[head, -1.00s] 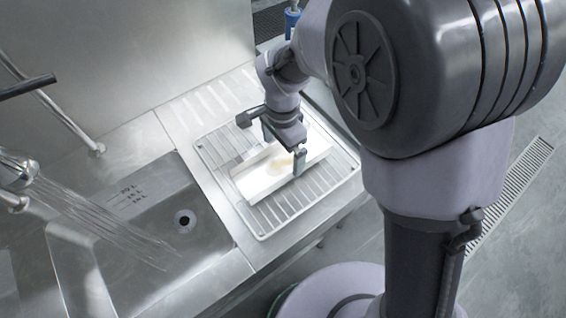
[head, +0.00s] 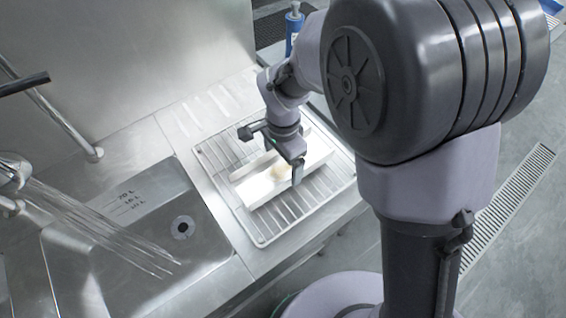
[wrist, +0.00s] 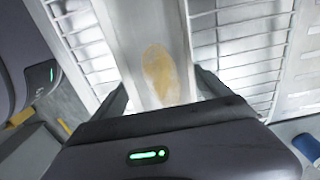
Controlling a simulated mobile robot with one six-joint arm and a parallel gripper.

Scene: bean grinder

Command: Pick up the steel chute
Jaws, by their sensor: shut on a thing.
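The steel chute (head: 258,190) is a pale, bright trough with straight side walls and a tan-yellow stain on its floor. It lies lengthwise over the wire rack (head: 262,238); I cannot tell whether it touches the rack or hangs just above it. My gripper (head: 284,171) points down at the chute, its jaws closed across the width. In the wrist view the chute (wrist: 148,28) runs between the two dark fingers of my gripper (wrist: 163,96), with the stain close to the fingers. The part of the chute under the palm is hidden.
A steel sink (head: 135,220) with running water lies left of the rack. A faucet lever (head: 25,86) reaches in at the left edge. A blue bottle (head: 293,30) stands behind my arm. A steel wall rises behind the counter.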

